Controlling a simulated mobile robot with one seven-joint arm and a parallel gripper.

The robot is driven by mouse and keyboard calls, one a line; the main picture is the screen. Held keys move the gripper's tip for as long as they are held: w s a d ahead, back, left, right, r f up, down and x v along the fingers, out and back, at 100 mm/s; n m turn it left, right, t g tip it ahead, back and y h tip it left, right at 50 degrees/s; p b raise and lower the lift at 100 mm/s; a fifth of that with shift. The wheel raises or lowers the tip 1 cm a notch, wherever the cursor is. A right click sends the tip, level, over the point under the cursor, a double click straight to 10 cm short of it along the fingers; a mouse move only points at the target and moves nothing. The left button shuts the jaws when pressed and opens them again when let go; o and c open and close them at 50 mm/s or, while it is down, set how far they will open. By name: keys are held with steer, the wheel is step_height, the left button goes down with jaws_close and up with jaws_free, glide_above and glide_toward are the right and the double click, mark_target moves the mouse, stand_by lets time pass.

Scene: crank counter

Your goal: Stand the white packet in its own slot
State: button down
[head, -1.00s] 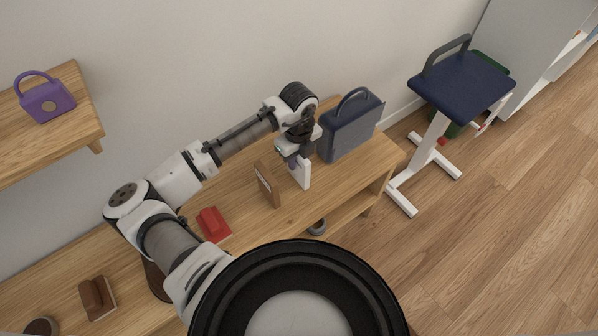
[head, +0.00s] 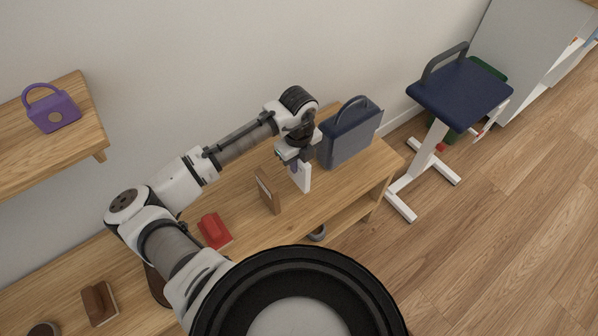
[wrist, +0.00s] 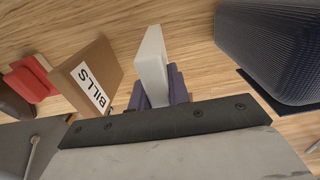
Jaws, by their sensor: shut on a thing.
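The white packet (head: 302,178) is upright, gripped at its top by my gripper (head: 294,160) above the wooden counter. In the wrist view the packet (wrist: 151,58) stands out between the purple fingertips (wrist: 176,84), which are shut on it. To its left is a brown upright block or holder (head: 268,193) with a white label; in the wrist view the label on this holder (wrist: 85,78) reads BILLS. The packet and holder are apart. No slot opening can be made out, and whether the packet's lower end touches the counter cannot be told.
A blue-grey case (head: 350,138) with a handle stands close right of the packet. A red object (head: 214,231) and a brown one (head: 98,303) lie farther left on the counter (head: 240,190). A blue stool (head: 459,92) stands beyond the counter's right end.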

steer(key=shift+r+p, duration=2.5)
steer(key=shift+r, duration=1)
steer(key=shift+f, duration=0.1)
